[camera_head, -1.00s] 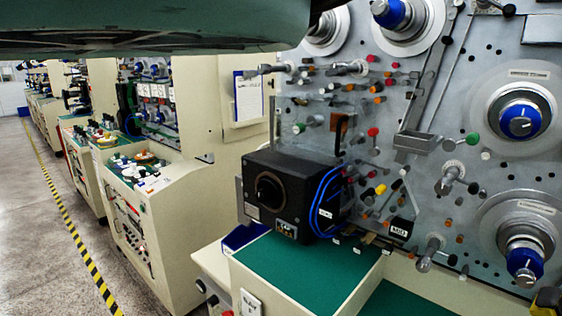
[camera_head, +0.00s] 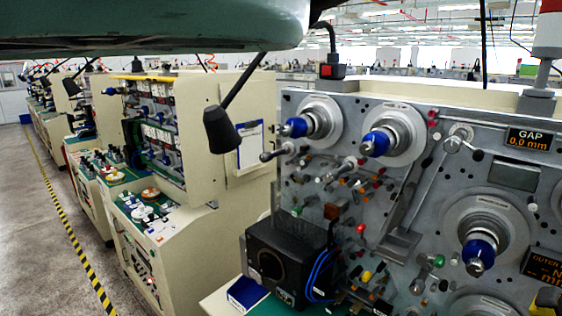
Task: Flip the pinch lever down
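The winding machine's grey panel (camera_head: 340,110) fills the right side, with spindles, rollers and small levers. A long grey arm (camera_head: 430,178) slants down from a round pivot (camera_head: 460,134) to a tray-like bracket (camera_head: 399,244). I cannot tell whether this or one of the small knobbed levers is the pinch lever. Blue-tipped spindles stand at the upper left (camera_head: 294,127), upper middle (camera_head: 374,143) and lower right (camera_head: 478,254). I cannot make out my gripper. A green part of my own body covers the top left.
A black box (camera_head: 287,261) with blue cables stands below the panel's left side. A black cone-shaped fitting (camera_head: 221,130) hangs left of the panel. A cream cabinet (camera_head: 228,188) stands behind it. Open floor with striped tape (camera_head: 74,240) lies far left.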

